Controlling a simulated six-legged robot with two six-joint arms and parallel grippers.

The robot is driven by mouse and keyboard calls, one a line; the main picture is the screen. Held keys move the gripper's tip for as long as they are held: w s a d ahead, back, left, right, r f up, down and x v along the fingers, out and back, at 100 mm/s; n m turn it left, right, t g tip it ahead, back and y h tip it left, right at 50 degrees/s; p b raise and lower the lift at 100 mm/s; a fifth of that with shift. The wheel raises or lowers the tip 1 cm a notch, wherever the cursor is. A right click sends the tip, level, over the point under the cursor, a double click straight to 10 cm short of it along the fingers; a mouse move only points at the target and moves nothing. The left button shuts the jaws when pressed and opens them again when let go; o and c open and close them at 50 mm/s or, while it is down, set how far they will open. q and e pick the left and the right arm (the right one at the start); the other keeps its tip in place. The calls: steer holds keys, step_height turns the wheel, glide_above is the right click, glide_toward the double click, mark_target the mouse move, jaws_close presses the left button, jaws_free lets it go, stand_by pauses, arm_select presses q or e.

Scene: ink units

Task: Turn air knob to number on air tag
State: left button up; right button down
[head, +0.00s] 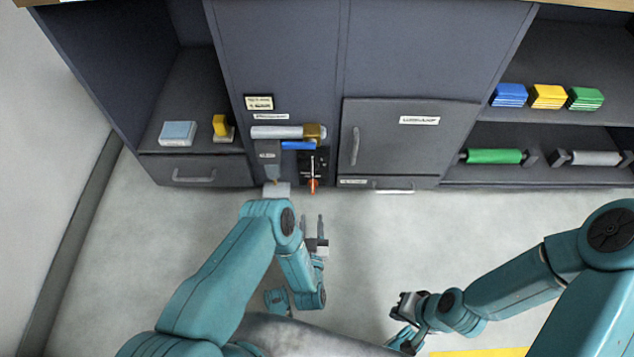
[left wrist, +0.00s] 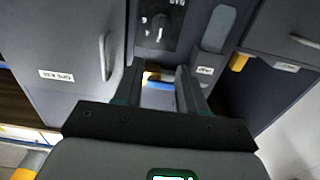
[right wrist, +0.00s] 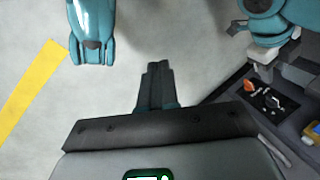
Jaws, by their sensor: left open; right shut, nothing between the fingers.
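I cannot read any number on an air tag. My left gripper (head: 312,222) is open and empty, in front of and below the panel; its fingers (left wrist: 160,82) point toward the cabinet, apart from the knob. My right gripper (head: 403,303) is shut and empty; its fingers (right wrist: 157,78) show over bare floor.
A silver-and-brass cylinder (head: 285,132) and blue bar (head: 298,145) sit above the panel. A grey unit with a white tag (head: 267,155) is left of it. A handled door (head: 390,135) is right. Shelves hold coloured blocks (head: 548,96) and a green roller (head: 494,156). Floor ahead is clear.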

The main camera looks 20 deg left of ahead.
mark_target(312, 173)
arm_select(q)
steer(key=b+x, duration=0.6)
steer(key=x, duration=0.9)
steer(key=shift+w+a+f, duration=0.1)
steer(key=shift+w+a, duration=0.05)
steer(key=shift+w, duration=0.1)
steer(key=shift+w+a, duration=0.1)
steer(key=shift+w, duration=0.25)
arm_select(e)
steer(key=w+f+t, duration=0.1)
steer(key=w+f, duration=0.2)
steer(key=f, duration=0.3)
steer(key=shift+d+f, duration=0.15)
steer(key=shift+d, duration=0.1)
steer(key=shift+w, duration=0.1)
arm_select(q)
jaws_close()
